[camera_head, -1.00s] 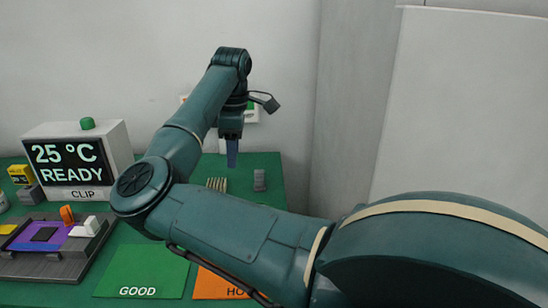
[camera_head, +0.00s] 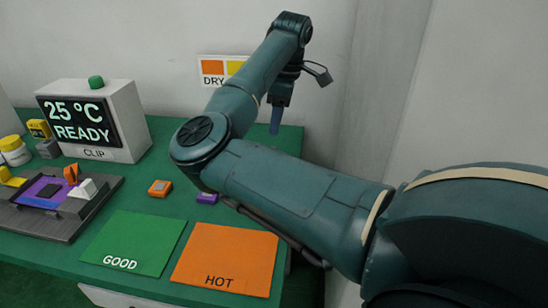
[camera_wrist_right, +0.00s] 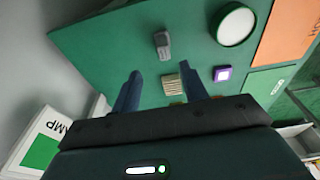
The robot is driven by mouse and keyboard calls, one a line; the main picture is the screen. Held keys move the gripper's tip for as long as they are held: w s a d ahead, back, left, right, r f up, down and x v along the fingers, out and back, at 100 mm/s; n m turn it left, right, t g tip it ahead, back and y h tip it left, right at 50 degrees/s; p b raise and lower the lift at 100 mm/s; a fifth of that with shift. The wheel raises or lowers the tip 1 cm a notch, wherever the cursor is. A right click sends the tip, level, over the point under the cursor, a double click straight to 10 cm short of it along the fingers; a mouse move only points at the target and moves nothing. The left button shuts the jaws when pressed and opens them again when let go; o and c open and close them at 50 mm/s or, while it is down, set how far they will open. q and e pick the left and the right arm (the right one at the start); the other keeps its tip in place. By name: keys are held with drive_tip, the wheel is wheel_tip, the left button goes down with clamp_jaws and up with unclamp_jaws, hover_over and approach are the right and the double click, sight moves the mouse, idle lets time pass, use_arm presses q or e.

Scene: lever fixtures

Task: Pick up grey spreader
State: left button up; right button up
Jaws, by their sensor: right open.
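The grey spreader (camera_wrist_right: 162,45) is a small grey block on the green table in the right wrist view. My right gripper (camera_wrist_right: 162,86) is open; its two blue fingers point toward the table, with the spreader ahead of and apart from them. A beige ribbed piece (camera_wrist_right: 173,83) shows between the fingers in that view. In the head view my right gripper (camera_head: 276,120) hangs fingers down over the far right part of the table, and the spreader cannot be seen there, with my right arm across that area. My left gripper is not in view.
The READY display box (camera_head: 95,120), the dark fixture (camera_head: 70,215), an orange block (camera_head: 160,188), and green (camera_head: 135,240) and orange (camera_head: 225,258) mats stand on the table. A white disc (camera_wrist_right: 236,25) and purple piece (camera_wrist_right: 222,73) lie near the spreader. A wall stands behind.

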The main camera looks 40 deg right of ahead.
drive_tip(key=f, duration=0.4)
drive_tip(key=shift+w+a+f, duration=0.2)
drive_tip(key=shift+a+f, duration=0.05)
drive_tip(key=shift+f, duration=0.05)
drive_tip(key=f, duration=0.3)
drive_tip(key=a+f, duration=0.1)
drive_tip(key=f, duration=0.1)
drive_tip(key=shift+w+f, duration=0.1)
drive_tip(key=shift+c, duration=0.5)
clamp_jaws()
